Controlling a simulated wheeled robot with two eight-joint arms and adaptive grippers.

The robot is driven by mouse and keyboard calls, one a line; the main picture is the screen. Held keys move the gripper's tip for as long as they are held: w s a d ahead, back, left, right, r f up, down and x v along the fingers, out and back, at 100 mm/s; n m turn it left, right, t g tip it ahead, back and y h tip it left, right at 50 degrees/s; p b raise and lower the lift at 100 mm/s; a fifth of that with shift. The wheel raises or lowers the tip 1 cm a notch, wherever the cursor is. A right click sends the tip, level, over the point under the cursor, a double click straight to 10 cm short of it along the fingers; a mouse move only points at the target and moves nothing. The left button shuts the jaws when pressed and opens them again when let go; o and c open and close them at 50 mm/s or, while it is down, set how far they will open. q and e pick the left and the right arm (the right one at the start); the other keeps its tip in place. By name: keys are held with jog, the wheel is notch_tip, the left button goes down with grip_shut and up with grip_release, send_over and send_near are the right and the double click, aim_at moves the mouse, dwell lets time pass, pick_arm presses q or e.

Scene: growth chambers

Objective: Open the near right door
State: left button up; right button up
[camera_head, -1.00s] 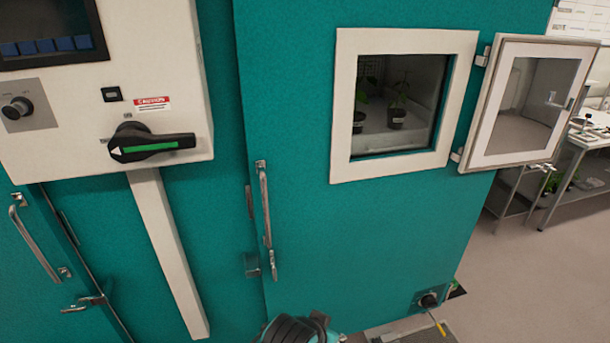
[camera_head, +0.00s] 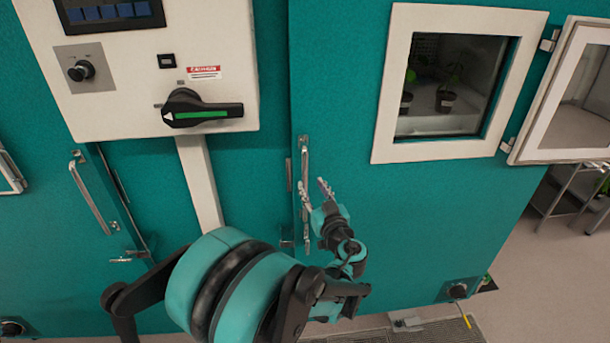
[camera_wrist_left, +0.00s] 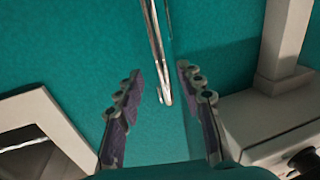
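The near right door (camera_head: 345,140) is teal and looks shut, with a white-framed window (camera_head: 384,130). Its vertical metal handle (camera_head: 304,155) is near the door's left edge. My left gripper (camera_head: 315,193) is in front of the handle's lower part, its fingers spread. The left wrist view shows this gripper (camera_wrist_left: 158,90) open and empty. The handle (camera_wrist_left: 155,40) shows there between and beyond the fingertips; I cannot tell whether they touch it. My left arm hides the door's lower left part. My right gripper is not in view.
A white control box (camera_head: 130,110) with a black switch handle (camera_head: 205,113) stands out left of the door. The small window cover (camera_head: 540,110) hangs open at right. Another door handle (camera_head: 88,195) is at left. Floor shows at lower right.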

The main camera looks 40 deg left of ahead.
aim_at(306, 177)
pick_arm(q)
jog(key=b+x, duration=0.1)
jog(key=x, duration=0.6)
grip_shut()
